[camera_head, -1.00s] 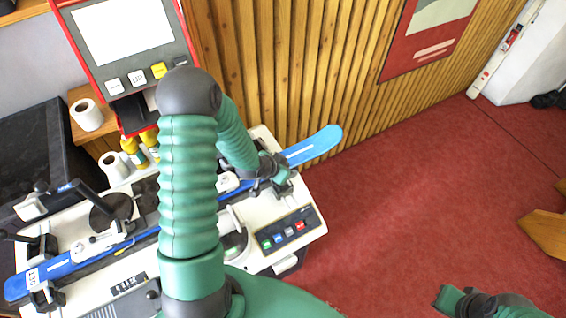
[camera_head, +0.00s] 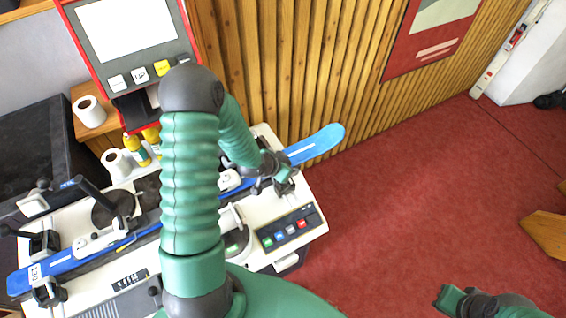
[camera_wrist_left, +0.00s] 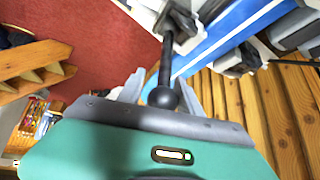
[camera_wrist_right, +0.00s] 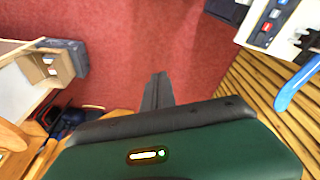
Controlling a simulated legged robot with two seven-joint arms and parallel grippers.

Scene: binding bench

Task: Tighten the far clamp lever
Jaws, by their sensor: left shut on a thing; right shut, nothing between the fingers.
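The far clamp lever (camera_wrist_left: 165,65) is a black rod with a round knob, seen in the left wrist view. My left gripper (camera_wrist_left: 160,92) is shut on it, one pale finger on each side, the knob close to the palm. In the head view my left gripper (camera_head: 274,172) is at the far clamp, beside the blue ski (camera_head: 318,143), and my own arm and hand hide most of the lever. My right gripper (camera_wrist_left: 160,92) is not at the bench; it shows in the right wrist view (camera_wrist_right: 158,90), shut and empty above the red floor.
The white binding bench (camera_head: 312,232) carries a button panel (camera_head: 288,228) near the far clamp. Another clamp (camera_head: 46,290) holds the ski's near end.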

